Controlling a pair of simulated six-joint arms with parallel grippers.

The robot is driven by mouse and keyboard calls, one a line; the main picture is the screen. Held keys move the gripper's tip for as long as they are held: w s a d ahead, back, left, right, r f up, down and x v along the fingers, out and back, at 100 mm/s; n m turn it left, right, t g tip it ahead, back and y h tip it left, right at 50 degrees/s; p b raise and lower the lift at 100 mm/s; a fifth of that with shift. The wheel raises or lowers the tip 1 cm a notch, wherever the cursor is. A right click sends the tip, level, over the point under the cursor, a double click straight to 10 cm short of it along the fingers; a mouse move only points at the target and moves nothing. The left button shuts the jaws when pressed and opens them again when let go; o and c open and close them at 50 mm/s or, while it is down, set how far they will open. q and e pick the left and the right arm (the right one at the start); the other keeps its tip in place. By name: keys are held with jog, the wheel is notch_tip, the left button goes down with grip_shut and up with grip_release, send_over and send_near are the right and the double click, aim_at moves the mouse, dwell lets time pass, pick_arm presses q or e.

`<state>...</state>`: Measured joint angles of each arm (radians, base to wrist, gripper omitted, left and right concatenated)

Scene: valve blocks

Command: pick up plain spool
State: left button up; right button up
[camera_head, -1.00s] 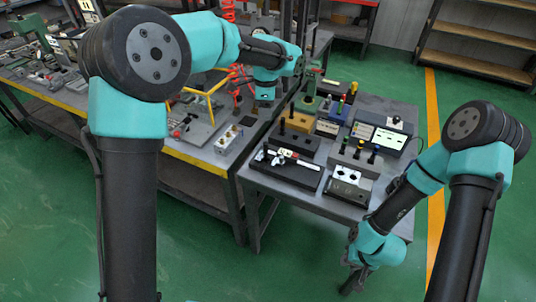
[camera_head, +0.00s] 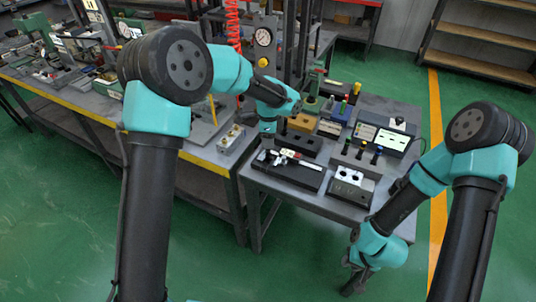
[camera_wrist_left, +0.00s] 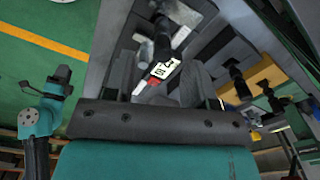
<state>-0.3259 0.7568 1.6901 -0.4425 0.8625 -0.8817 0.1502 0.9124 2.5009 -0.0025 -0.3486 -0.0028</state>
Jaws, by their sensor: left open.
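My left gripper (camera_head: 267,152) is over the black block (camera_head: 286,176) at the table's left front. In the left wrist view its open jaws (camera_wrist_left: 163,82) straddle a dark upright rod-like part (camera_wrist_left: 162,42), with a white and red labelled piece (camera_wrist_left: 165,70) between the fingers. I see no clear grip on it. I cannot tell for certain whether this dark part is the plain spool. My right gripper (camera_head: 354,284) hangs in front of the table's right edge, away from the blocks; its jaws are too small to judge.
Behind are a row of dark knobbed parts (camera_head: 362,152), a yellow block (camera_head: 300,122) and a display box (camera_head: 392,138). A metal workbench (camera_head: 215,154) adjoins on the left.

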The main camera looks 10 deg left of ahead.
aim_at(268, 154)
pick_arm(q)
jog(key=shift+f, duration=0.25)
notch_tip(268, 154, down, 5)
jog(key=shift+w+a, duration=0.1)
jog(key=shift+a, duration=0.05)
dwell(0.3)
jog(key=shift+c, duration=0.5)
grip_shut()
